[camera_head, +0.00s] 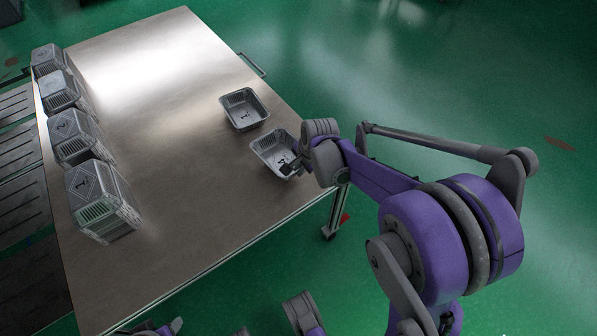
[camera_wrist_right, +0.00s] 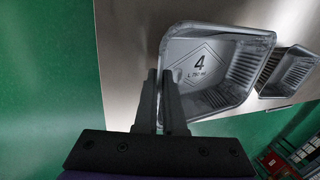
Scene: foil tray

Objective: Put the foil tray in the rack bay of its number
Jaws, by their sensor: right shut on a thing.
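The foil tray (camera_head: 264,146) is a silver, open tray at the right edge of the table. In the right wrist view the tray (camera_wrist_right: 228,36) shows a black 4 inside a diamond on its floor. My right gripper (camera_head: 291,167) is shut on the tray's near side wall; its two dark fingers also show in the wrist view (camera_wrist_right: 167,80). I cannot tell whether the tray touches the table. Several silver, ribbed units with diamond marks (camera_head: 88,183) line the table's left edge; their numbers are too small to read surely. My left gripper is not clearly in view.
A second foil tray (camera_head: 234,99) sits just beyond the held one and also shows in the wrist view (camera_wrist_right: 288,70). The middle of the metal table (camera_head: 170,130) is clear. Dark slatted panels (camera_head: 18,180) lie left of the table. Green floor surrounds it.

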